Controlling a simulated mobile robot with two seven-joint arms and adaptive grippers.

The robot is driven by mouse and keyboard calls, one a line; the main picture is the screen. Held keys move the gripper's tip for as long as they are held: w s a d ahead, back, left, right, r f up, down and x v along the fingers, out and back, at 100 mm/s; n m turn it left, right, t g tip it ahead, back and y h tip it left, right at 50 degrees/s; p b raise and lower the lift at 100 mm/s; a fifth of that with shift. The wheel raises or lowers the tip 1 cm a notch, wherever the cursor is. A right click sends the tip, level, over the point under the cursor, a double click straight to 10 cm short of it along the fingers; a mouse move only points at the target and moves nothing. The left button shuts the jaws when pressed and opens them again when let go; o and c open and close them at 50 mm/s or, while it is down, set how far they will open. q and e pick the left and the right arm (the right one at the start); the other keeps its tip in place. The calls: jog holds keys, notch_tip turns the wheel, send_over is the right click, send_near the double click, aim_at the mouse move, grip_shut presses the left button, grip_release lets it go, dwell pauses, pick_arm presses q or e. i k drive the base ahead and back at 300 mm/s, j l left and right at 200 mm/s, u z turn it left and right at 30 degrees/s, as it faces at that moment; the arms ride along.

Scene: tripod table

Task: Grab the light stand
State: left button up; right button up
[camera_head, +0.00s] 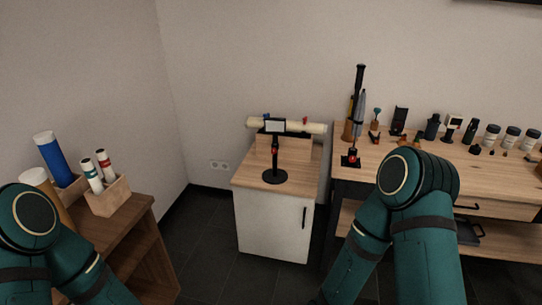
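A black stand with a rectangular light-coloured panel at its top, which looks like the light stand (275,174), stands upright on the wooden top of a small white cabinet (260,225). Its round base rests flat, and a small red part shows on its pole. My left arm shows at the lower left and my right arm at the lower right, both well apart from the stand. Neither gripper is in view.
A rolled tube (313,128) lies behind the stand in a wooden holder. At right, a workbench (375,158) bears jars, small devices and a tall black pole. At left, a brown cabinet (120,225) holds boxes of rolls. Dark floor (205,250) lies between the furniture.

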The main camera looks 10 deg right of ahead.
aim_at(274, 175)
jog(key=i+j+z, duration=0.15)
jog(key=i+z, duration=0.35)
jog(key=i+j+z, duration=0.3)
jog(key=i+z, duration=0.15)
jog(key=i, duration=0.1)
